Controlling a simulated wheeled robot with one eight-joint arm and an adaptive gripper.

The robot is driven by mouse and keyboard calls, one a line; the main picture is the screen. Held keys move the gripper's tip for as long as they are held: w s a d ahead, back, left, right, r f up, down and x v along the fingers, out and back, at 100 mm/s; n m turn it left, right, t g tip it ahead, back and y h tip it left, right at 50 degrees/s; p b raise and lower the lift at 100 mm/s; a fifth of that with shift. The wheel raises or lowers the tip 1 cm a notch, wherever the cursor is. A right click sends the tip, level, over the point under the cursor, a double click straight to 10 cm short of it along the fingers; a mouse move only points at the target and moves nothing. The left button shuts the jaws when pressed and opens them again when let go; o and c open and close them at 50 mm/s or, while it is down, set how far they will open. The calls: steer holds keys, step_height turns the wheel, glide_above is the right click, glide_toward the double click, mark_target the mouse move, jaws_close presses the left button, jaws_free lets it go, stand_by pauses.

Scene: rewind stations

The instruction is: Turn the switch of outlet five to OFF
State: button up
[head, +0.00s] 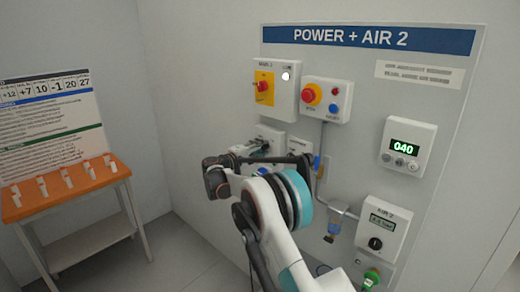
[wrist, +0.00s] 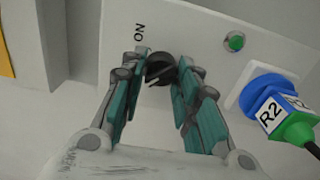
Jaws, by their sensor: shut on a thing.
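In the wrist view, a black rotary switch knob (wrist: 159,66) sits on a pale outlet box (wrist: 195,35). My gripper (wrist: 163,60) has its teal fingers on either side of the knob and is shut on it. The word ON is printed beside the knob, turned sideways; no OFF mark is visible and the knob's exact setting is unclear. A round green light or button (wrist: 235,42) is on the same face. In the head view, my arm covers part of the outlet boxes (head: 270,134), and no outlet number is readable.
A blue plug (wrist: 268,95) labelled R2 with a green part sits right of the fingers. The panel (head: 370,70) also carries a yellow-and-red main switch (head: 264,86), a red stop button (head: 311,94) and a display reading 040 (head: 405,147). An orange table (head: 66,202) stands left.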

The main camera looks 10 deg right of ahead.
steer(key=o, duration=1.1)
steer(key=shift+c, duration=0.2)
steer(key=shift+a, duration=0.15)
steer(key=v, duration=1.2)
